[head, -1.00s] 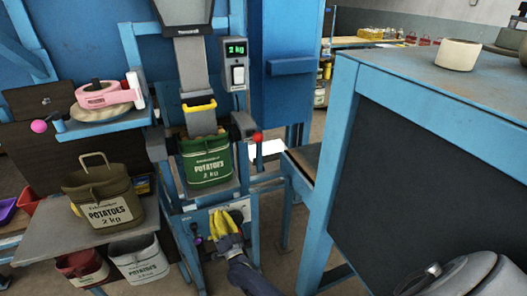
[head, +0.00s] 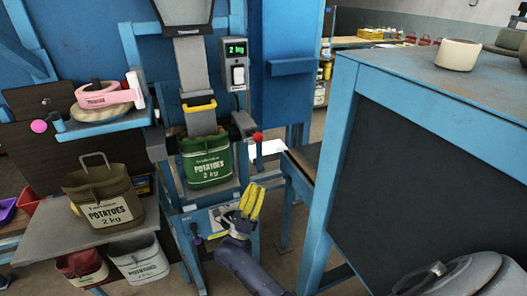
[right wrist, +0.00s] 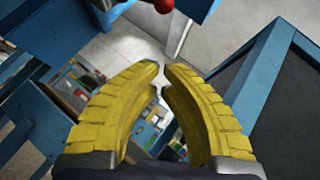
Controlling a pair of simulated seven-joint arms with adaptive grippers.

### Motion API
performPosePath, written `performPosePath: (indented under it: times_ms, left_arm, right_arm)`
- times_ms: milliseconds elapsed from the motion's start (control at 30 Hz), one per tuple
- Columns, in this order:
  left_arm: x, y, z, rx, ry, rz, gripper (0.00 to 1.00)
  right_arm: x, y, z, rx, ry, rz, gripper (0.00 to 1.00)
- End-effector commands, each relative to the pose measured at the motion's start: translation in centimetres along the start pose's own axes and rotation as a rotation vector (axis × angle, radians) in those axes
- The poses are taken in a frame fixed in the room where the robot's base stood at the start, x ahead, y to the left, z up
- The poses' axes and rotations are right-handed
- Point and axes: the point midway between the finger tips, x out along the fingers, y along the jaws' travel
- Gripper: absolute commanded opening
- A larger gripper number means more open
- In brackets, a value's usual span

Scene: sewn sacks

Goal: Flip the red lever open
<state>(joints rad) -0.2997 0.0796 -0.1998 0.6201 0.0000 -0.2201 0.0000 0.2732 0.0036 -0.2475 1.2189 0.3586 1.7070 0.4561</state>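The red lever (head: 257,138) shows as a red ball knob on the right side of the bagging frame, just right of the green potato sack (head: 206,160). In the right wrist view the red knob (right wrist: 163,5) is at the top edge, beyond the fingertips. My right gripper (head: 256,187) has yellow fingers pointing up, below the knob and apart from it. In the right wrist view its fingertips (right wrist: 162,67) nearly meet, with nothing between them. My left gripper is not in view.
A scale display (head: 236,50) and switch sit above the lever. A blue-framed table (head: 345,120) with a dark side panel stands close on the right. A brown potato sack (head: 102,197) stands on the left shelf. Free floor shows between frame and table.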

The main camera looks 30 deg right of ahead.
Motion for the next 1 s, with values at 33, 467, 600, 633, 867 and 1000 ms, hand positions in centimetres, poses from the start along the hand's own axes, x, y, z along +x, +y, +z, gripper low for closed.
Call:
performPosePath:
  times_ms: [33,467,600,633,867,1000]
  left_arm:
    - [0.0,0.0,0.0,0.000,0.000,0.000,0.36]
    - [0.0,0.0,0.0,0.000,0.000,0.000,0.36]
    - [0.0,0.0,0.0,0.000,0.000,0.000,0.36]
    - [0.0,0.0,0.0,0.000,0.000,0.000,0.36]
    - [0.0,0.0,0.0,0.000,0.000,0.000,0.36]
    - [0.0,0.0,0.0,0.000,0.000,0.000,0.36]
  right_arm:
    - [0.0,0.0,0.0,0.005,0.002,-0.001,0.00]
    - [0.4,0.0,0.0,0.005,-0.002,0.000,0.00]
    - [1.8,0.0,0.1,0.006,-0.002,-0.003,0.00]
    - [2.2,0.0,0.1,0.006,-0.002,-0.003,0.00]
    - [6.3,0.0,0.1,0.006,-0.003,-0.003,0.00]
    - [8.7,0.0,0.1,0.006,-0.003,-0.003,0.00]
